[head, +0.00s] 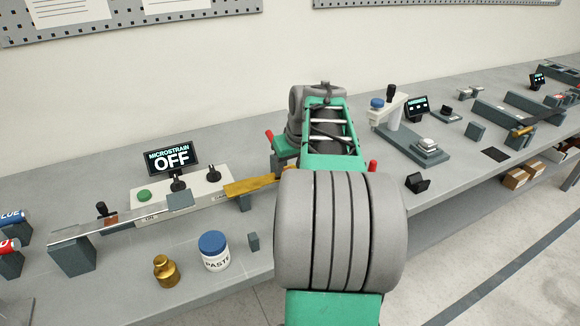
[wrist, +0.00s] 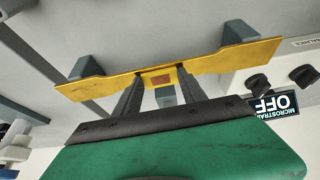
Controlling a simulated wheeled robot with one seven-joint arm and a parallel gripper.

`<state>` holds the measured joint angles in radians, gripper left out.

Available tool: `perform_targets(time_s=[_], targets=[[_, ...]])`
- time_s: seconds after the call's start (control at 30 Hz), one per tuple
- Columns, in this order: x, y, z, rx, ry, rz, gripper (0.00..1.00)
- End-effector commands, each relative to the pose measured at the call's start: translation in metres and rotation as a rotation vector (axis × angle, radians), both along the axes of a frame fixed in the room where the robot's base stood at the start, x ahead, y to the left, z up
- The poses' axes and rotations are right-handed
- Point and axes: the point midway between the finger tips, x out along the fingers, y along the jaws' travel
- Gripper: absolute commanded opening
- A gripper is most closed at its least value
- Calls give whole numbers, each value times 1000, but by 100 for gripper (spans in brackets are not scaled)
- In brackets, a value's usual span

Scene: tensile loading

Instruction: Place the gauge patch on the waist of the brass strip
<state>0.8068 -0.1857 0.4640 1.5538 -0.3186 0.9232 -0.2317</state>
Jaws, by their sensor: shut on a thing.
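The brass strip (wrist: 220,62) spans the wrist view and narrows at its waist in the middle. In the head view its left end (head: 255,186) shows, and my arm hides the rest. My gripper (wrist: 161,73) is at the waist, one finger on each side of the small copper-brown gauge patch (wrist: 161,80). It is shut on the patch, which lies over the waist in this view. I cannot tell whether the patch touches the brass. My arm hides the gripper in the head view.
Dark blocks (wrist: 238,29) bear the strip. The meter reading OFF (head: 171,158) and its switch box (head: 208,187) stand left of the strip. A paste jar (head: 215,258), a brass weight (head: 166,271) and a small grey block (head: 253,242) stand in front.

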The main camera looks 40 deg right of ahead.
Motion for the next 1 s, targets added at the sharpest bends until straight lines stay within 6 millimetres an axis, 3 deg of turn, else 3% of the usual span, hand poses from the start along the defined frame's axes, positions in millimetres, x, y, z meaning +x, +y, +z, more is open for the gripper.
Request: perform_targets(time_s=[0.03, 0.3, 0.67, 0.87, 1.0], targets=[[-3, 2, -13, 17, 19, -1, 49], [-4, 4, -18, 24, 26, 1, 70], [-3, 7, -18, 26, 28, 8, 70], [-6, 6, 5, 24, 25, 6, 70], [-20, 7, 44, 17, 17, -1, 70]])
